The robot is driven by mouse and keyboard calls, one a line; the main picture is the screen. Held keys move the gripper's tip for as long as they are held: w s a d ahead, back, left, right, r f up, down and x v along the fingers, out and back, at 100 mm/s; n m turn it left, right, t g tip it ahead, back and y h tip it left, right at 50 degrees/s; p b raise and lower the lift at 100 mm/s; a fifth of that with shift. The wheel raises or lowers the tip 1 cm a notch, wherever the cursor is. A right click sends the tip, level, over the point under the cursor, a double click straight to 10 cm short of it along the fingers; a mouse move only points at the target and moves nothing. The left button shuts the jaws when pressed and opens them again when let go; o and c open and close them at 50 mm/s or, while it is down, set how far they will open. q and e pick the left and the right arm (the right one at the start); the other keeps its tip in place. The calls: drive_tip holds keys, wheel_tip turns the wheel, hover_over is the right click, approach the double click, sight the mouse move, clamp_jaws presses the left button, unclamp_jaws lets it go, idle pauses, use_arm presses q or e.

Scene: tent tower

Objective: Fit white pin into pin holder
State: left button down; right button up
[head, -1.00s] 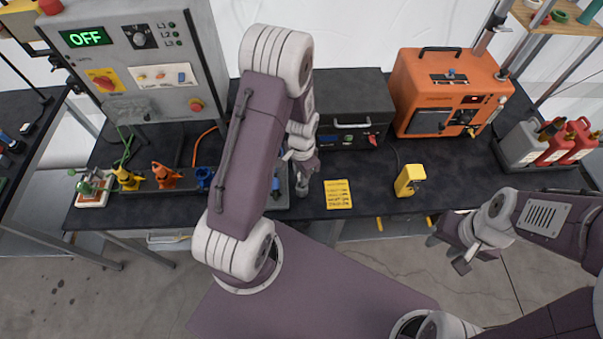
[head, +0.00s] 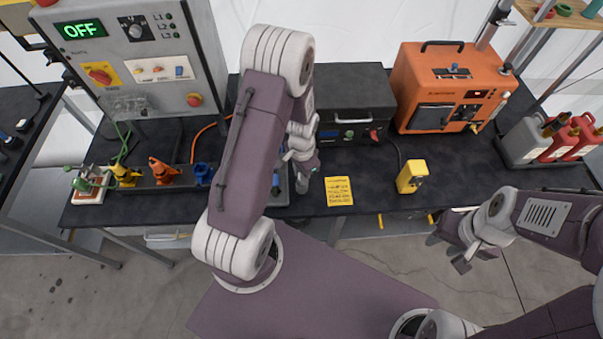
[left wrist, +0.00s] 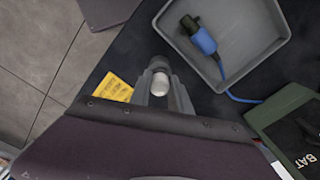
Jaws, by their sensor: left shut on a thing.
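My left gripper (head: 301,183) is over the front of the black table, partly hidden by my own arm in the head view. In the left wrist view the left gripper (left wrist: 161,82) is shut on a pale, rounded thing, seen end-on, that looks like the white pin (left wrist: 160,85). The pin is too small to make out in the head view. I cannot pick out the pin holder with certainty in either view. My right gripper (head: 451,254) hangs empty off the table's front edge at the right, its fingers apart.
A grey tray (left wrist: 263,75) holding a blue-and-black connector (left wrist: 198,35) is close by. A yellow note (head: 339,190) and yellow device (head: 411,176) lie to the right. Colored connectors (head: 163,172) stand left. A black case (head: 352,95) and orange machine (head: 454,88) stand behind.

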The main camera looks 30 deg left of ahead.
use_arm(q)
drive_tip(key=shift+f+b, duration=0.5)
drive_tip(key=shift+f, duration=0.2)
drive_tip(key=c, duration=1.1)
unclamp_jaws()
drive_tip(key=shift+r, duration=0.1)
wheel_tip(320, 180, up, 9)
drive_tip(key=shift+s+d, duration=0.1)
